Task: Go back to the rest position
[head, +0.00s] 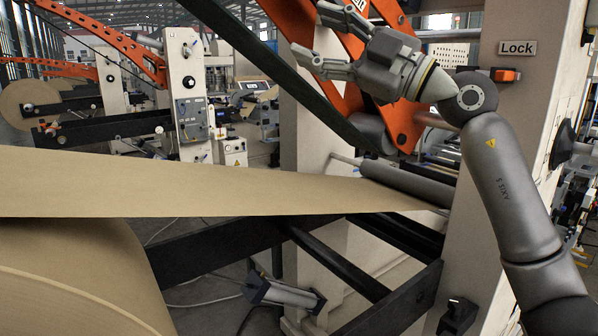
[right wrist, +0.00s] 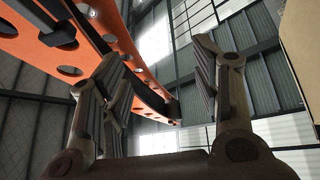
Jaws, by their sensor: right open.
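My right gripper (head: 312,38) is raised at the top centre-right of the head view, in front of the orange perforated arm of the machine (head: 283,22). Its fingers point left and stand apart, with nothing between them. In the right wrist view the two fingers of the right gripper (right wrist: 160,80) are spread, with the orange arm (right wrist: 100,45) behind them and the hall roof beyond. My right forearm comes up from the lower right of the head view. My left gripper is in neither view.
A brown paper web (head: 190,185) runs from the large paper roll (head: 70,275) to a grey roller (head: 405,182). A cream post with a "Lock" sign (head: 517,48) and an orange switch (head: 502,75) stands close to my right arm. A dark diagonal bar (head: 280,75) passes below the gripper.

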